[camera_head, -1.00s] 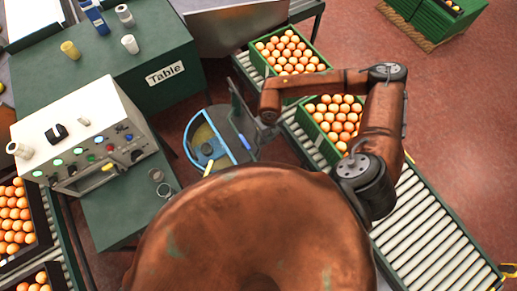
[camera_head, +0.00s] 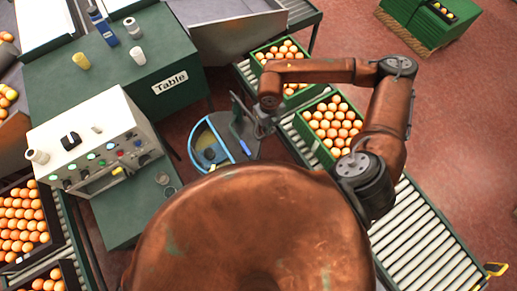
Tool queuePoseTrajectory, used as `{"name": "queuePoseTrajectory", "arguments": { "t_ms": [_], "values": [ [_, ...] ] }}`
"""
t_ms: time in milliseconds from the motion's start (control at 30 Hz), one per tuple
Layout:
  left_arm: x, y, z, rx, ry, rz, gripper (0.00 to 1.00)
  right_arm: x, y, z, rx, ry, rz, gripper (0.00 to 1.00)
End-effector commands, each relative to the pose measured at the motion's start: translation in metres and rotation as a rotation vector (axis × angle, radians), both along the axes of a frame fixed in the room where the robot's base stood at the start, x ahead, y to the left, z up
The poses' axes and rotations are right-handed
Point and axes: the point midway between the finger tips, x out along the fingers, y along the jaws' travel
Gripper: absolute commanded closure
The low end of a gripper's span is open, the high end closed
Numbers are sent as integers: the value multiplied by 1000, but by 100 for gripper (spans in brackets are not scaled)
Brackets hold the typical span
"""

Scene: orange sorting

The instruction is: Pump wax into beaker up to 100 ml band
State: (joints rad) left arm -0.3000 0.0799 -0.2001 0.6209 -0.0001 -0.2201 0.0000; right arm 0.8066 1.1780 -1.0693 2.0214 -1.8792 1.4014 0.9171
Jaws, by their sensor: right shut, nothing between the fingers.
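My right gripper (camera_head: 262,124) is shut and empty. It is small and dark at the end of my rust-coloured arm, close beside a thin dark upright post (camera_head: 240,108). I cannot tell whether it touches the post. Two small glass-like round vessels (camera_head: 162,178) stand on the low green bench in front of the control box; either may be the beaker, but no volume band is readable. I cannot make out a wax pump for certain. A blue-rimmed rounded container (camera_head: 196,130) is left of the gripper. My left gripper is not in view.
A white control box (camera_head: 92,122) with lit buttons stands on the left. A green table (camera_head: 150,70) behind it holds several cups and a blue bottle (camera_head: 103,27). Green crates of oranges (camera_head: 331,127) sit on a roller conveyor (camera_head: 420,235) at right. Red floor lies beyond.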

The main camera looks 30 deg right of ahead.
Motion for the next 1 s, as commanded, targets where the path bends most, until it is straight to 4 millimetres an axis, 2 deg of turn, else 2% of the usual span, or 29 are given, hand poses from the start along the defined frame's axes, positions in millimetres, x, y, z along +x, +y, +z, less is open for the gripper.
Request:
{"name": "queuePoseTrajectory", "arguments": {
  "t_ms": [567, 1000],
  "values": [
    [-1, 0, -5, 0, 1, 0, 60, 0, 0, -5, 0, 1, 0, 100],
    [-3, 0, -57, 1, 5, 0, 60, 0, 0, -62, 0, 1, 0, 100]
  ]
}}
